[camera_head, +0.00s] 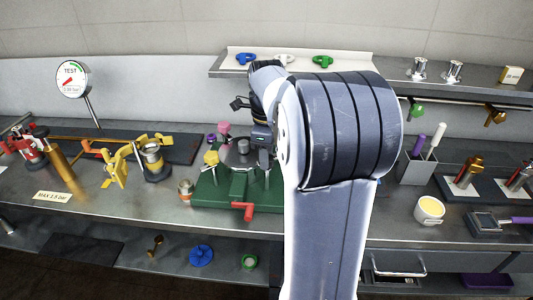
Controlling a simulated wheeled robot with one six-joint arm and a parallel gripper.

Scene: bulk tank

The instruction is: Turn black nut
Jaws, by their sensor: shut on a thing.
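My gripper (264,152) points down at the right side of the green fixture (208,192), partly hidden by my arm. It is shut on a dark thing at the fixture's edge, which fits the black nut; its outline is mostly hidden by the gripper and arm. The fixture carries a round grey metal lid (243,148). A yellow nut (211,158) is at its left, with a pink knob (224,128) and a purple knob (211,138) behind. A red-handled crank (249,211) sticks out at the front.
A small metal fitting (185,190) stands just left of the fixture. Yellow valve parts (152,158) and a test gauge (72,78) are farther left. A shelf (385,70) runs above, behind my arm.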

